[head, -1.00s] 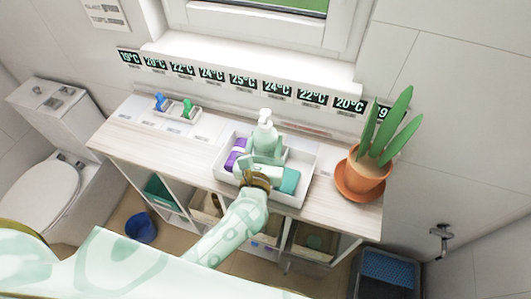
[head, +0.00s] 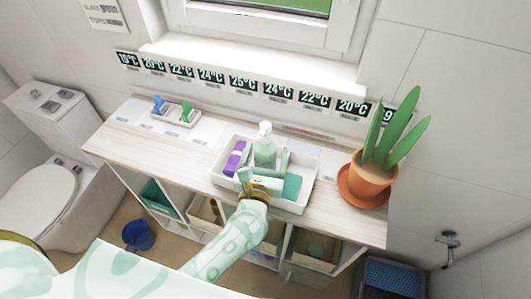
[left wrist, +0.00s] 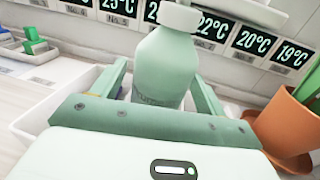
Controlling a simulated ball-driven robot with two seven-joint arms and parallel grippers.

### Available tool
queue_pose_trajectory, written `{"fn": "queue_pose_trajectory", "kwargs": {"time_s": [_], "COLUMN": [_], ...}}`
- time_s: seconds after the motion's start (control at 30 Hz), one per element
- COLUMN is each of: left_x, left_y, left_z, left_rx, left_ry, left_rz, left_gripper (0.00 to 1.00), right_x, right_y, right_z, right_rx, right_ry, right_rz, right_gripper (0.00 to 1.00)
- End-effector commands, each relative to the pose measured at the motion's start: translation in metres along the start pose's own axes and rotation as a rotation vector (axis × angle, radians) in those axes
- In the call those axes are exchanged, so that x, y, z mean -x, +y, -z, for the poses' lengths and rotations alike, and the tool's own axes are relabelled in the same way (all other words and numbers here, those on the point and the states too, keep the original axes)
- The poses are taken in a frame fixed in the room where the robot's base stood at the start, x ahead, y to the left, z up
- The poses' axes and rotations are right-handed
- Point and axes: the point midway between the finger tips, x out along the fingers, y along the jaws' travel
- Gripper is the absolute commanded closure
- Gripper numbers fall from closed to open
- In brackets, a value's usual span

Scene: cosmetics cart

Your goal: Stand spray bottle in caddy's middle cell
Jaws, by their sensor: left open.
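The spray bottle (head: 265,150), pale green with a white top, stands upright in the middle of the white caddy (head: 304,199), between a purple item (head: 236,158) on the left and a teal block (head: 292,186) on the right. My left gripper (head: 265,164) is open, with its fingers to either side of the bottle. My right gripper is not in view.
A potted plant (head: 368,180) stands on an orange saucer close right of the caddy. A small tray (head: 176,118) with blue and green clips stands at the left. The counter (head: 140,150) between has free room. The wall with temperature labels is behind.

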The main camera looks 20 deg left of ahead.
Motion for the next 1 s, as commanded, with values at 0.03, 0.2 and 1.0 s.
{"fn": "queue_pose_trajectory", "kwargs": {"time_s": [0.03,0.2,1.0], "left_x": [0.005,0.039,0.120], "left_y": [0.000,0.000,0.000], "left_z": [-0.001,0.001,-0.001], "left_rx": [0.000,0.001,0.001], "left_ry": [0.001,0.004,0.000], "left_rz": [0.000,0.001,0.000], "left_gripper": [0.27,0.27,0.27], "right_x": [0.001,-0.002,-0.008], "right_y": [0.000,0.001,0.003], "right_z": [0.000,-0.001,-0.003], "right_rx": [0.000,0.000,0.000], "right_ry": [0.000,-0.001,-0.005], "right_rz": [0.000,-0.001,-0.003], "right_gripper": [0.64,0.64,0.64]}}
